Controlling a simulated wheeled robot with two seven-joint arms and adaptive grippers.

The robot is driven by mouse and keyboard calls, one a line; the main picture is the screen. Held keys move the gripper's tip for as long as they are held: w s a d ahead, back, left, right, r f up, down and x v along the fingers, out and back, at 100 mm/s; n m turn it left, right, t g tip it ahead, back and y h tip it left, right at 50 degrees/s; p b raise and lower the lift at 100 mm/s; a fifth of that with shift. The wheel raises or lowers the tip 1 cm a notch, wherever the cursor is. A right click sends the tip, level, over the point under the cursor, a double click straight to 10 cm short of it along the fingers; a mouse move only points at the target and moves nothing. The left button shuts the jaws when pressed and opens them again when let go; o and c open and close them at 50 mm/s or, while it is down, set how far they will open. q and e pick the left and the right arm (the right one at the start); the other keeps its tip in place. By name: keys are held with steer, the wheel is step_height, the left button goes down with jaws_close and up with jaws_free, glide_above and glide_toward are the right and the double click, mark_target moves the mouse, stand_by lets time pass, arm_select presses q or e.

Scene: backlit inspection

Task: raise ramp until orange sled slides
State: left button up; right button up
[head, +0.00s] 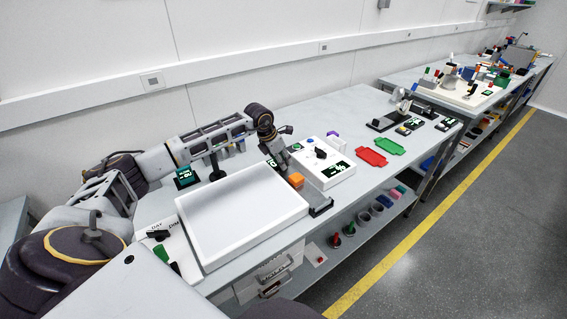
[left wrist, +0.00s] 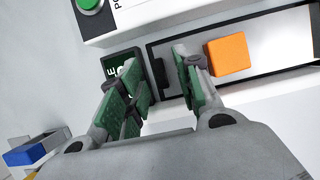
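The orange sled (head: 296,181) is a small block beside the large white tray. In the left wrist view the orange sled (left wrist: 228,54) rests on the ramp (left wrist: 285,56), a pale strip with dark edges. A black tab (left wrist: 160,74) stands at the ramp's near end. My left gripper (head: 281,166) is above this end, just behind the sled. In the left wrist view its green-padded fingers (left wrist: 156,72) are apart, with the black tab showing between them. Whether they touch it I cannot tell. The sled is outside the fingers. My right gripper is in neither view.
The empty white tray (head: 191,212) fills the near bench. A white box (head: 340,178) with a knob and display stands beside the ramp. Bare bench shows beyond the box.

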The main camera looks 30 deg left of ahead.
arm_select(q)
steer(key=shift+x, duration=1.2)
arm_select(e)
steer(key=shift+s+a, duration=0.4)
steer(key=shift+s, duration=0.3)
